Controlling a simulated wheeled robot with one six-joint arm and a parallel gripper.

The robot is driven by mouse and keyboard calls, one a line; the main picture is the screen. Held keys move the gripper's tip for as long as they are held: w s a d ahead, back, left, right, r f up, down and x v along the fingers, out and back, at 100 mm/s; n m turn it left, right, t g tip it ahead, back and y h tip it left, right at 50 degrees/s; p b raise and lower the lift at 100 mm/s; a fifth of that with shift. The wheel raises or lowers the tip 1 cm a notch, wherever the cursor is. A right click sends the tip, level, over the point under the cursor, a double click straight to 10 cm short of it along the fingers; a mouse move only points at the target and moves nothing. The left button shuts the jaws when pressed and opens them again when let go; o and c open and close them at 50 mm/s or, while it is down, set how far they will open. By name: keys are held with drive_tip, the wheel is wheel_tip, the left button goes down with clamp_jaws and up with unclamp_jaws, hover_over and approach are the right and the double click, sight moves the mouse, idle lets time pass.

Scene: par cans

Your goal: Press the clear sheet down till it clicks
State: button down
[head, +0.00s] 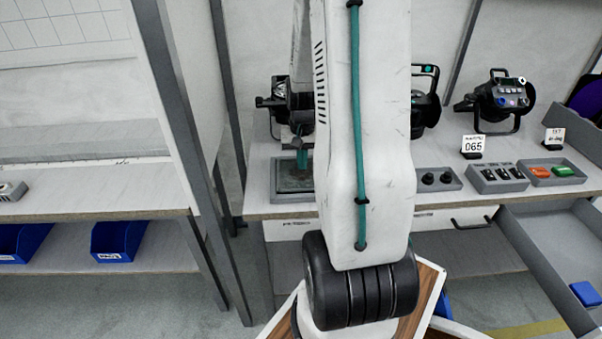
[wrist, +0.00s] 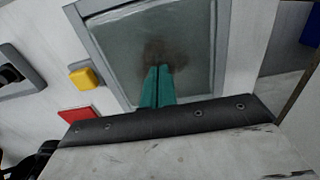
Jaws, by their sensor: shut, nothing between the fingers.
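The clear sheet (wrist: 205,48) lies in a grey square frame in the wrist view, with a dark brownish patch near its middle. In the head view the framed sheet (head: 290,182) is on the bench, partly hidden behind my arm. My gripper (wrist: 159,70) has its teal fingers together with nothing between them. Its tips are over the sheet's middle, at the edge of the dark patch. In the head view my gripper (head: 302,160) points down at the frame. I cannot tell whether the tips touch the sheet.
On the bench right of my arm are black knobs (head: 438,179), a switch tray (head: 496,177), orange and green buttons (head: 551,171), and a par can (head: 503,100) behind a 065 card (head: 473,146). An open drawer (head: 545,250) juts out at right. A grey post (head: 190,140) stands left.

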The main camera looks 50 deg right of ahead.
sight(303, 174)
drive_tip(key=shift+f, duration=0.95)
idle(0.3)
drive_tip(key=shift+r, duration=3.55)
drive_tip(key=shift+s+a, duration=0.25)
drive_tip(key=shift+s, duration=0.05)
drive_tip(key=s+a+r+n, duration=0.3)
drive_tip(key=s+a+r, duration=0.1)
drive_tip(key=a, duration=0.6)
drive_tip(key=s+a+r+n+t, duration=0.1)
drive_tip(key=s+a+r+n, duration=0.2)
drive_tip(key=a+r, duration=0.4)
drive_tip(key=s+a+r+n, duration=0.4)
drive_tip(key=s+a+r, duration=0.1)
drive_tip(key=a, duration=0.8)
drive_tip(key=shift+r, duration=0.6)
